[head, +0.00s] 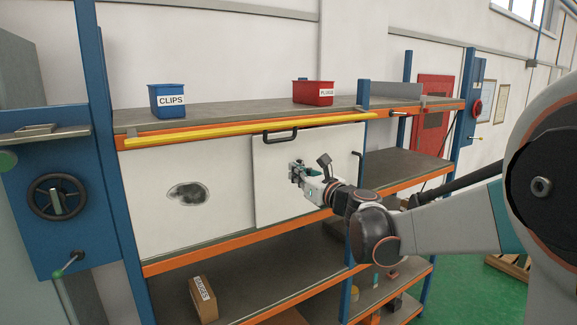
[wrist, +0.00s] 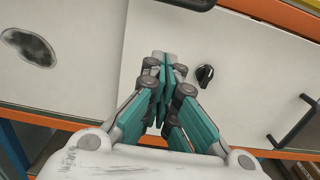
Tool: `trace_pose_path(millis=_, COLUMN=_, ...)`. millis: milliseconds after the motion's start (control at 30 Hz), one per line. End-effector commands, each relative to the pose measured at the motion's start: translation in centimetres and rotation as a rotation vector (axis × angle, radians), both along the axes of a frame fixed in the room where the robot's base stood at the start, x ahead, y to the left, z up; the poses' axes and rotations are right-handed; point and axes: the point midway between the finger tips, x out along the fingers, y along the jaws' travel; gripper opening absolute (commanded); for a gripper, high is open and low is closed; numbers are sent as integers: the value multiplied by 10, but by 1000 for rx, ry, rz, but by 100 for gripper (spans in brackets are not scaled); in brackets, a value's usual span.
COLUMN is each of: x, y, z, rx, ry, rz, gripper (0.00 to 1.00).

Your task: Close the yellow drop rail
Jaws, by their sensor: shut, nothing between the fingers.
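The yellow drop rail (head: 250,128) runs nearly level along the front of the upper shelf, just below the shelf edge, in the head view. Its right end lies by the blue post; I cannot tell whether it is latched there. My gripper (head: 294,172) is below the rail, in front of a white sliding panel (head: 275,205), apart from the rail. In the wrist view my gripper (wrist: 163,60) has its fingers together and empty, with the white panel (wrist: 235,60) behind them. The rail does not show clearly in the wrist view.
A black handle (head: 280,137) sits at the panel's top, just under the rail. A black knob (wrist: 205,74) is right of my fingers. A blue CLIPS bin (head: 168,100) and a red PLUGS bin (head: 314,93) stand on the upper shelf. A blue post (head: 360,140) rises to the right.

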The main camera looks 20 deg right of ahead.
Motion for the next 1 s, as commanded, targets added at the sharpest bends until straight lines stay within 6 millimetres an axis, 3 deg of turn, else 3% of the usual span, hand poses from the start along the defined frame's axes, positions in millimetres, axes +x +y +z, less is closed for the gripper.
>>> trace_pose_path(millis=467, x=79, y=27, z=3, rx=-3, ry=0, rz=3, gripper=0)
trace_pose_path(millis=700, x=65, y=22, z=32, rx=-3, ry=0, rz=1, gripper=0)
trace_pose_path(millis=1000, x=62, y=21, z=41, rx=-3, ry=0, rz=1, gripper=0)
